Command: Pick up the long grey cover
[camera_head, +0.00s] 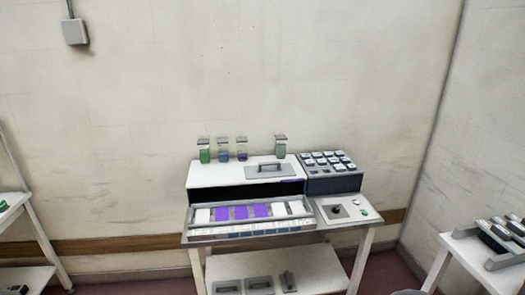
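A long flat grey cover (286,173) with a raised bar handle lies on the white top of the tunnel unit (214,176), right of its middle. Smaller grey pieces with handles (258,284) lie on the shelf below, so the one on top is the longest grey cover I can make out. The dark opening of the tunnel shows below the top. My gripper is not in view, and nothing touches the cover.
Several small jars (223,153) stand along the back. A dark blue rack (335,184) of pale-topped items sits to the right. A tray (192,232) with purple and white pieces is in front.

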